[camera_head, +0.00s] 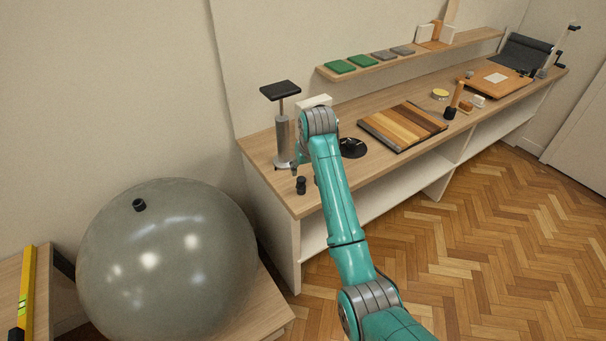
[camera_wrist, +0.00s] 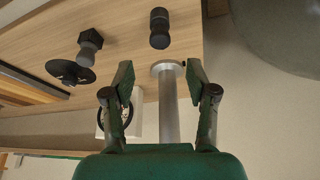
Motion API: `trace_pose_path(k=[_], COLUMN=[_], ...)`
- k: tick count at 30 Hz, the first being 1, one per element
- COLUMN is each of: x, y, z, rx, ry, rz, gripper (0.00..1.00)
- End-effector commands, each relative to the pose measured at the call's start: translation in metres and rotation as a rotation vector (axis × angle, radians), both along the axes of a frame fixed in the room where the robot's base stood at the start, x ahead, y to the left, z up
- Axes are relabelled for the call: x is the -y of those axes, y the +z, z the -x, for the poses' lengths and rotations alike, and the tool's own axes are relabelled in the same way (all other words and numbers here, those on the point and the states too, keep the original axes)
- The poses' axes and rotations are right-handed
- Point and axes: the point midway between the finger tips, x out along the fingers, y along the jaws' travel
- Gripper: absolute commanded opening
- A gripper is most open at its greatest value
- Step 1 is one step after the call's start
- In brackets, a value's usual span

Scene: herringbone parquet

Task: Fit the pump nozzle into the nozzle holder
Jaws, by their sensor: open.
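A small dark ribbed fitting (camera_head: 301,185), likely the pump nozzle, stands upright on the bench near its left front corner; it also shows in the wrist view (camera_wrist: 159,28). A second dark fitting with a grey lower part (camera_wrist: 90,42) stands by a black disc (camera_wrist: 70,72). I cannot tell for certain which piece is the nozzle holder. The grey floor pump (camera_head: 282,135) stands upright at the bench's left end; its tube (camera_wrist: 168,105) shows behind my fingers. My gripper (camera_wrist: 158,82) is open and empty, above the bench and apart from the fittings.
A large grey ball (camera_head: 165,270) with a black plug (camera_head: 139,205) rests left of the bench. A striped wood board (camera_head: 402,126) lies right of the black disc. A wall shelf (camera_head: 420,55) hangs above. A white box (camera_head: 318,101) stands behind my arm.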

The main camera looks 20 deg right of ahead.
Motion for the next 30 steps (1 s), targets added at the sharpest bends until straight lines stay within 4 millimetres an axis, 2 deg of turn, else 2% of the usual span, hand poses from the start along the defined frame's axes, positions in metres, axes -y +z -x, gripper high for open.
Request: trace_pose_path(k=[3, 7, 23, 26, 30], x=[0.000, 0.001, 0.000, 0.000, 0.000], y=[0.014, 0.021, 0.022, 0.014, -0.021], z=[0.005, 0.009, 0.010, 0.012, 0.026], rx=[0.001, 0.000, -0.001, 0.004, 0.031], ry=[0.000, 0.000, 0.000, -0.001, -0.004], rz=[0.000, 0.000, 0.000, -0.001, -0.001], gripper=[0.57, 0.57, 0.57, 0.57, 0.57])
